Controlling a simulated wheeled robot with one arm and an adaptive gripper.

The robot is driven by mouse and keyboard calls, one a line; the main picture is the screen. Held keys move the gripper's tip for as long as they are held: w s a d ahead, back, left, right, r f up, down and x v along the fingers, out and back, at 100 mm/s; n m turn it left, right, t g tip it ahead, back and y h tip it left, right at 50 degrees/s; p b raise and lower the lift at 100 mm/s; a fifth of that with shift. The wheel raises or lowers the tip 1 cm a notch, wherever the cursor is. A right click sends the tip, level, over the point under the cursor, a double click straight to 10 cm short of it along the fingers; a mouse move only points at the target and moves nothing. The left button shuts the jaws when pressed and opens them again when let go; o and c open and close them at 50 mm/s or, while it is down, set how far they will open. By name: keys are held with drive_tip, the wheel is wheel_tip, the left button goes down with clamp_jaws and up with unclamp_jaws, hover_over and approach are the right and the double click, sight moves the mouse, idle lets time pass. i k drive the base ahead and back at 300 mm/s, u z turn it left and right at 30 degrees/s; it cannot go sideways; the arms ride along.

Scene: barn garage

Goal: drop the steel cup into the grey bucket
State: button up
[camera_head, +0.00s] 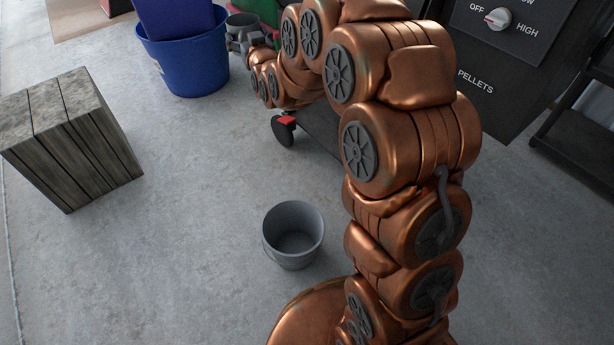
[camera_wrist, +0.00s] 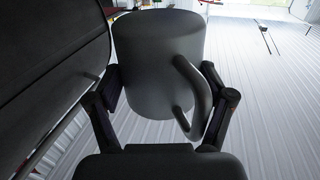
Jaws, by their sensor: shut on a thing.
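The steel cup (camera_wrist: 155,55) fills the middle of the wrist view, grey with a curved handle (camera_wrist: 193,90) on its right side. My gripper (camera_wrist: 162,100) is shut on it, one finger on each side. In the head view the cup (camera_head: 242,21) shows small at the top, with my gripper (camera_head: 244,40) at it, far from the bucket. The grey bucket (camera_head: 293,256) stands upright on the floor at the lower middle of the head view. Its open top faces up and its inside looks empty.
A blue bucket (camera_head: 188,62) with a blue thing in it stands near the gripper. A wooden crate (camera_head: 95,125) is at the left. A black pellet grill (camera_head: 500,75) is at the upper right. Concrete floor around the grey bucket's left is clear.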

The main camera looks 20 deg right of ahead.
sight(292, 252)
drive_tip(key=k, duration=1)
drive_tip(key=u, duration=2.1)
drive_tip(key=i, duration=0.9)
drive_tip(key=z, duration=1.55)
